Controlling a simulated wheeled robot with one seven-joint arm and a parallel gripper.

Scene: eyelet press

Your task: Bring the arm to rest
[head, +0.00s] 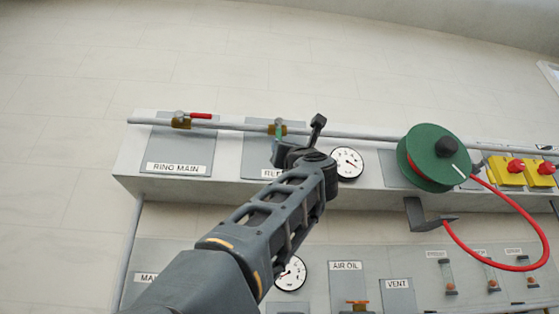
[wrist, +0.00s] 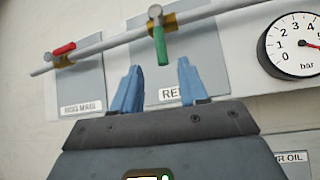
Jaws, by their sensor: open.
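My gripper (wrist: 158,88) is open and empty in the wrist view, its two blue fingers spread below a green-handled valve (wrist: 160,42). The green handle points down, across the pipe, and its tip hangs just above the gap between the fingers. In the head view my arm reaches up from the bottom to the panel, and its end covers part of the label under that valve (head: 280,130). The fingertips are hard to make out there. I cannot tell how far the fingers are from the panel.
A red-handled valve (head: 182,120) over the RING MAIN label sits left on the same pipe (head: 340,133). A gauge (head: 347,163) is right of my arm. Farther right are a green reel (head: 428,168) with a red hose (head: 478,262) and yellow boxes (head: 506,172). Open wall lies above.

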